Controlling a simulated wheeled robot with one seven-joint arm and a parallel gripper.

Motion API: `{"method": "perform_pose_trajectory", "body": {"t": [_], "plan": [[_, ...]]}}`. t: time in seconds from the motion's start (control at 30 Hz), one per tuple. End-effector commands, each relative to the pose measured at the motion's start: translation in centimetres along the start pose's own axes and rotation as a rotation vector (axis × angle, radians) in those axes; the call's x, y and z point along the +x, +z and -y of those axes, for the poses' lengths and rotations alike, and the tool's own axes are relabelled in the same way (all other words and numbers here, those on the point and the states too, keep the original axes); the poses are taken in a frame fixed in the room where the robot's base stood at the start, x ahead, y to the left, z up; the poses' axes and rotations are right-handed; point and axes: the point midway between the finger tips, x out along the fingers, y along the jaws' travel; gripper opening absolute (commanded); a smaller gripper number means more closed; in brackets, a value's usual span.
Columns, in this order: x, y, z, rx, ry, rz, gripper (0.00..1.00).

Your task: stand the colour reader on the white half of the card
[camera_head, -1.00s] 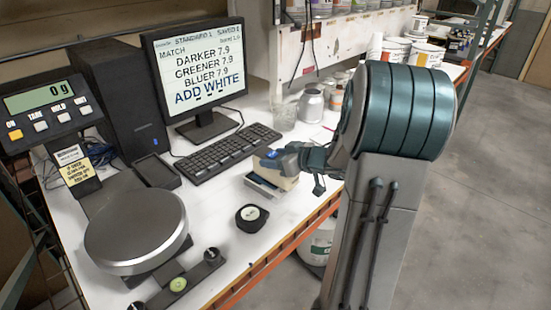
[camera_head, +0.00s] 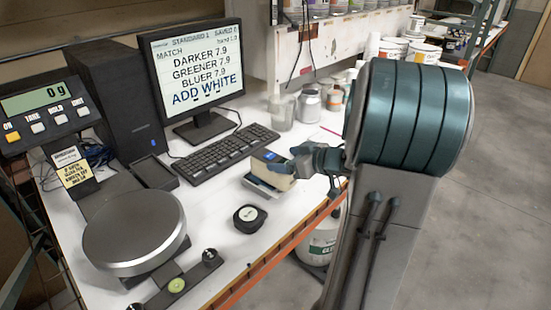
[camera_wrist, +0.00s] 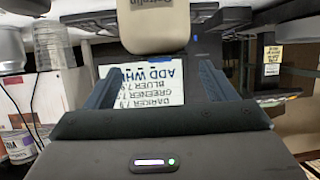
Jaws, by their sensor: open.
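The colour reader (camera_head: 277,181) is a beige block with a blue patch on top, near the front edge of the bench in the head view. Its beige, lettered body (camera_wrist: 153,25) shows beyond the fingertips in the wrist view. It rests on or over a flat, pale-edged, darker-topped piece (camera_head: 257,189); I cannot tell if this is the card or which half is under it. My gripper (camera_wrist: 156,69) is open, with nothing between its fingers. In the head view my gripper (camera_head: 290,163) is just right of the reader, partly covering it.
The keyboard (camera_head: 222,153) and monitor (camera_head: 195,75) stand behind. A black round puck (camera_head: 250,217) lies in front of the reader. The scale (camera_head: 135,232) is at left. A metal can (camera_head: 309,105) and a clear beaker (camera_head: 281,113) stand behind my gripper. Bare white bench lies between scale and reader.

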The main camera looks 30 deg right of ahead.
Motion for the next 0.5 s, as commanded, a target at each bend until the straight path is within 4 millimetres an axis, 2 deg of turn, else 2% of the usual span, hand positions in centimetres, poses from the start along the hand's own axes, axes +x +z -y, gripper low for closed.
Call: {"method": "perform_pose_trajectory", "body": {"t": [0.1,0.23,0.4,0.5], "plan": [[-2.7,-0.1,-0.1,-0.001,0.004,-0.001,0.78],[-4.9,-0.1,0.0,0.000,0.003,0.000,0.78],[-6.5,-0.1,0.0,-0.001,0.003,0.000,0.78],[-6.4,-0.6,-0.2,-0.019,0.035,0.002,0.78]]}}
